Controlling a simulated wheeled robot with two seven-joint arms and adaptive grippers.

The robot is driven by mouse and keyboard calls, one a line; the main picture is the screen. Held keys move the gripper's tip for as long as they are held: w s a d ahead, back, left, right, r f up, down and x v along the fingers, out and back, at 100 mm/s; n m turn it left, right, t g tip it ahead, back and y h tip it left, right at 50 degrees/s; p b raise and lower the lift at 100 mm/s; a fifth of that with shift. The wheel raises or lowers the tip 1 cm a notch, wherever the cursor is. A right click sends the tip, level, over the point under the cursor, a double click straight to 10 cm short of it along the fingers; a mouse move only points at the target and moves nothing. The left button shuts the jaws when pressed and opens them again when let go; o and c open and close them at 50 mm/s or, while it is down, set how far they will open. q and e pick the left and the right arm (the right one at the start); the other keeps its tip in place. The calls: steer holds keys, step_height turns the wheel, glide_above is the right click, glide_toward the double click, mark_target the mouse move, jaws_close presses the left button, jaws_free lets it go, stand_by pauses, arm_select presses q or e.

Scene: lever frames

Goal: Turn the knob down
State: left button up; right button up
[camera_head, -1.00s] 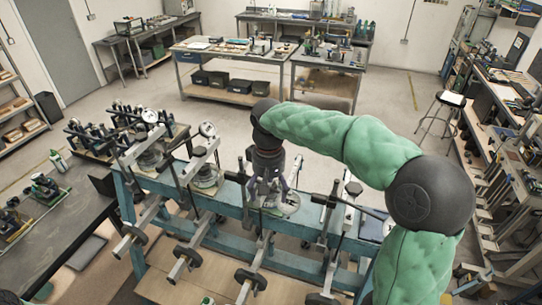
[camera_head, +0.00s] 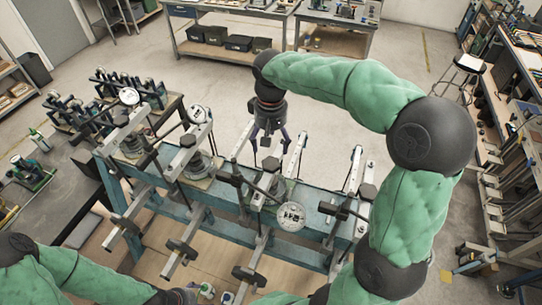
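A blue lever bench (camera_head: 222,222) carries several silver lever arms with dark round knobs or weights and round dials. I cannot tell for sure which part is the task's knob. A white-faced dial (camera_head: 291,215) tilts up toward me on the middle lever frame. My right gripper (camera_head: 270,143) points down behind that frame, fingers spread with nothing between them. It appears clear of the dial and the nearby levers. My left arm lies along the bottom left, and its gripper fingers cannot be made out at the bottom edge.
Smaller lever models (camera_head: 107,92) stand on a table at the left. A stool (camera_head: 466,70) and cluttered shelving are at the right. A workbench with dark bins (camera_head: 240,42) is at the back. Open floor lies between it and the lever bench.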

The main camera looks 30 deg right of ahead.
mark_target(271, 163)
steer(key=f, duration=0.6)
steer(key=f+p, duration=0.1)
steer(key=f, duration=0.2)
steer(key=shift+w+d+f, duration=0.15)
steer(key=shift+w, duration=0.1)
steer(key=c, duration=1.2)
